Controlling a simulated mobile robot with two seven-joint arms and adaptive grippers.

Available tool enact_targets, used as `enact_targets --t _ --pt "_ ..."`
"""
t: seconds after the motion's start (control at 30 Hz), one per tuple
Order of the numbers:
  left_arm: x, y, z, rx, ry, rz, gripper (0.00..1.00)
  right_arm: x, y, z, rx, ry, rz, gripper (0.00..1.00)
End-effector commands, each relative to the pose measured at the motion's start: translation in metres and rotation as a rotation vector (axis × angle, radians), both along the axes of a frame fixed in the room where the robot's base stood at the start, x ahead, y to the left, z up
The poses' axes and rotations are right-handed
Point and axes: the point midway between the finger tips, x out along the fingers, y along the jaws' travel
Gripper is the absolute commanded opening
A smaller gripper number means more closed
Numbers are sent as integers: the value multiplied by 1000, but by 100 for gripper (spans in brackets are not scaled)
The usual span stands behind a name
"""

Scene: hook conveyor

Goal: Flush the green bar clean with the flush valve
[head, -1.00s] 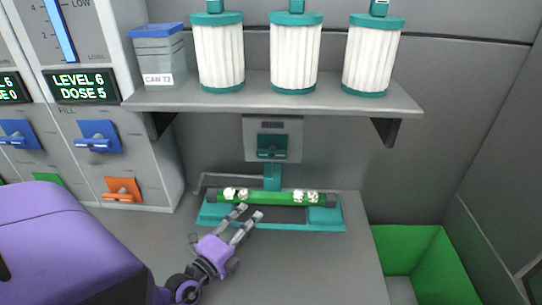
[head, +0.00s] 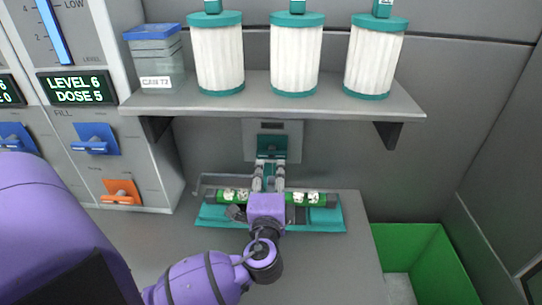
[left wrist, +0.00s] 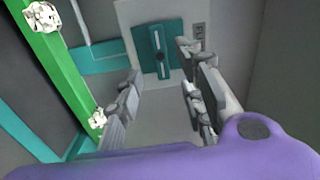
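The green bar (head: 322,199) lies across a teal cradle (head: 325,219) on the counter. White crusty patches show on it on both sides of my gripper; its middle is hidden. It also shows in the left wrist view (left wrist: 72,82), with white patches on it. The flush valve (head: 272,143), a teal plate on a grey wall panel, is behind the bar. My left gripper (head: 269,164) reaches over the bar, fingers apart and empty, in front of the valve. My right gripper is out of view.
A shelf (head: 300,108) above holds several white teal-capped filters (head: 294,55) and a blue-lidded box (head: 157,60). Dispensers with blue (head: 97,139) and orange (head: 122,192) levers stand left. A green bin (head: 415,245) is at the lower right.

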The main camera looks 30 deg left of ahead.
Motion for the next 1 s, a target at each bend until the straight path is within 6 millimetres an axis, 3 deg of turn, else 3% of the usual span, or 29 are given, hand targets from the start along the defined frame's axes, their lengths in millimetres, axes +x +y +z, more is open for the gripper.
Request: enact_targets --t 0.17,0.6,0.97,1.0 --pt "8 7 2 42 21 7 36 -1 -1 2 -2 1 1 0" --pt "61 39 2 40 19 5 36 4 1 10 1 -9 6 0" --pt "66 43 0 38 20 6 36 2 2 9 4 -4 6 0" --pt "66 43 0 38 20 6 31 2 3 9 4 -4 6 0"
